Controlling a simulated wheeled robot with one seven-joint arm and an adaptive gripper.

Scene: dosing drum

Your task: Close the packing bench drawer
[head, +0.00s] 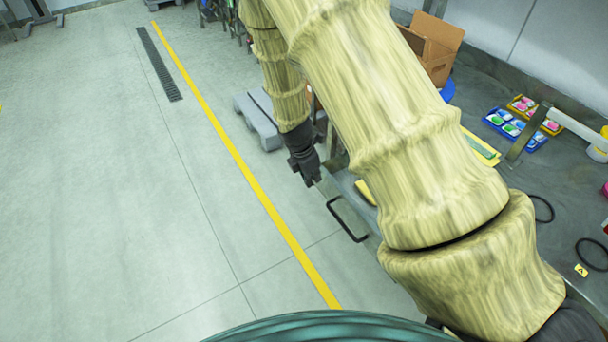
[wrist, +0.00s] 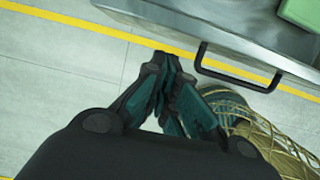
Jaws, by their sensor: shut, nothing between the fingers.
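The packing bench drawer's black bar handle (head: 346,221) shows in the head view beside my arm, above the floor. The handle also shows in the wrist view (wrist: 236,79), on the long edge of a grey metal drawer front (wrist: 205,35). My arm hides most of the drawer in the head view, so how far it stands out is hard to tell. My gripper (head: 308,178) is shut and empty, up and left of the handle in the head view. In the wrist view its dark teal fingertips (wrist: 168,62) point toward the grey edge, left of the handle and apart from it.
The bench top (head: 555,185) at right holds a blue tray (head: 515,128) of colourful items, black rings and a cardboard box (head: 432,48). A grey pallet-like object (head: 258,118) stands behind my gripper.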

